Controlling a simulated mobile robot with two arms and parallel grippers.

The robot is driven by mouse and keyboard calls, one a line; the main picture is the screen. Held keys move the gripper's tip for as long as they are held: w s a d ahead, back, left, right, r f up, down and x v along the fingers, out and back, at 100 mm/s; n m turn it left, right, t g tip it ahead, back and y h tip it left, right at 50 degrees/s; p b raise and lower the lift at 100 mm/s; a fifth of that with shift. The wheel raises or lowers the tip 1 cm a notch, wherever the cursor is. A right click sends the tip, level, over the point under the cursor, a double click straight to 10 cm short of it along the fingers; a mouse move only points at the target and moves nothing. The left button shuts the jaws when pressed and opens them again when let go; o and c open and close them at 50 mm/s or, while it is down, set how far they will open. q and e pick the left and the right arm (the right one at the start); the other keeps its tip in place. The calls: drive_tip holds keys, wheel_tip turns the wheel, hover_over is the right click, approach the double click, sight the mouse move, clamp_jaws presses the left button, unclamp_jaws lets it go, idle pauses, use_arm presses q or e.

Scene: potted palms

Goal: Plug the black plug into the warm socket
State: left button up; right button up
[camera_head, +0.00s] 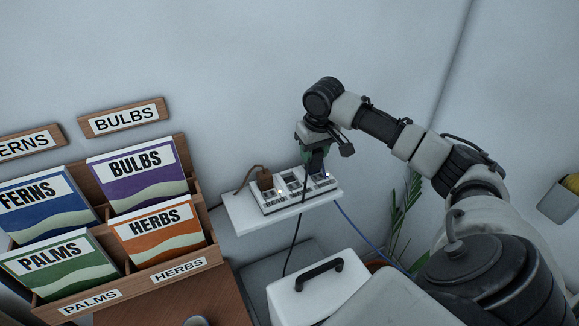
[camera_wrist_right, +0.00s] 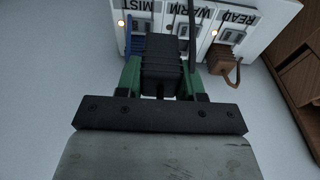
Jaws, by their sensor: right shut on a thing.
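My right gripper (camera_head: 315,165) is over the white socket strip (camera_head: 268,208), pointing down. In the right wrist view its green fingers (camera_wrist_right: 162,82) are shut on the black plug (camera_wrist_right: 163,55), with a black cable beside it. The strip (camera_wrist_right: 262,22) shows there upside down, labelled MIST, WARM and READ. The warm socket (camera_wrist_right: 184,31) is in the middle, partly hidden by the plug and cable. The plug appears close to the strip; I cannot tell whether it touches. My left gripper is not in view.
A brown plug (camera_head: 265,178) sits in the read socket; a blue cable (camera_head: 365,232) runs from the mist end. The strip lies on a small white wall shelf (camera_head: 237,212). A wooden seed-packet rack (camera_head: 190,262) is at left, and a white handled box (camera_head: 310,292) stands below.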

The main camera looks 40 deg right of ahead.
drive_tip(key=w+f, duration=0.1)
drive_tip(key=w, duration=0.1)
drive_tip(key=w+a+f, duration=0.1)
drive_tip(key=w, duration=0.1)
drive_tip(key=w+a+f+p, duration=0.1)
drive_tip(key=w+f, duration=0.1)
drive_tip(key=shift+w+a, duration=0.25)
drive_tip(key=shift+w, duration=0.05)
wheel_tip(320, 180, down, 4)
drive_tip(key=shift+p, duration=0.75)
drive_tip(key=shift+f, duration=0.1)
drive_tip(key=shift+f, duration=0.2)
drive_tip(key=o, duration=0.9)
drive_tip(key=r, duration=0.4)
drive_tip(key=s+r+b, duration=0.1)
drive_tip(key=r, duration=0.3)
drive_tip(key=r+b, duration=0.1)
drive_tip(key=r, duration=0.3)
drive_tip(key=shift+s+a+r, duration=0.15)
drive_tip(key=shift+s+a, duration=0.05)
drive_tip(key=shift+s, duration=0.2)
